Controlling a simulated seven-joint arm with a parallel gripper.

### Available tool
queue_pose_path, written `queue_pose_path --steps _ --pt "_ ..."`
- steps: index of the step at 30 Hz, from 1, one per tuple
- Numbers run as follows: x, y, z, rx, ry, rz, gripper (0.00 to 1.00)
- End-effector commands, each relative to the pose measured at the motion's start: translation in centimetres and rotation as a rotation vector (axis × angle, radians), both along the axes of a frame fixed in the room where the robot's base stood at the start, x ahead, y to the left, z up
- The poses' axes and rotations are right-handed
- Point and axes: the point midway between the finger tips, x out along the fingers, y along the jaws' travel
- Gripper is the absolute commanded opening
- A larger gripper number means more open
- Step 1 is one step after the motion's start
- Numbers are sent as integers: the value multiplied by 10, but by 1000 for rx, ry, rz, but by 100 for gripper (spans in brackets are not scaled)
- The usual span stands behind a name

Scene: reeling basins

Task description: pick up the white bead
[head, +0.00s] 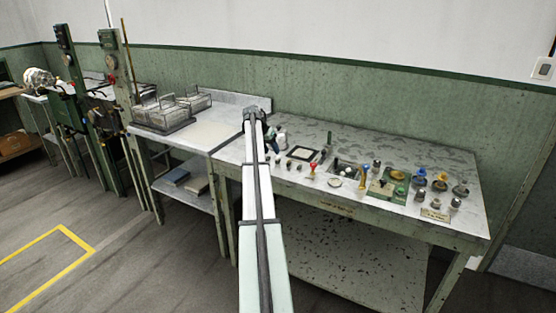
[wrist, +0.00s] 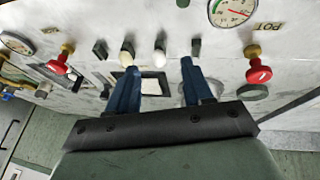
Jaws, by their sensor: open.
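In the wrist view, a small white rounded piece (wrist: 160,52), which looks like the white bead, sits on the worn grey tabletop just beyond the gap between my fingertips. A similar duller, cream-coloured piece (wrist: 127,54) stands to its left, beyond the left finger. In the head view, my gripper (head: 274,139) is over the left part of the bench, partly hidden by my arm. I cannot pick out the bead for certain there.
Red-handled valves (wrist: 61,60) and (wrist: 258,68) flank the spot, with small black blocks and a dial gauge (wrist: 233,10) nearby. The bench's right half holds several knobs and fittings (head: 397,175).

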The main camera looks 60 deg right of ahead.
Motion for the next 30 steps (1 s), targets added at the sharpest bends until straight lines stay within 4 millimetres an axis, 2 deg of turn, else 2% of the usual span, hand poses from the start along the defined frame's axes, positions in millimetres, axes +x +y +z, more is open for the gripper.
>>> queue_pose_path --steps 5,13,21,30 --pt "-4 -9 -11 2 1 -1 51" --pt "-11 -24 -39 2 1 0 51" --pt "-12 -26 -43 1 0 0 51" --pt "-12 -26 -43 1 0 0 23"
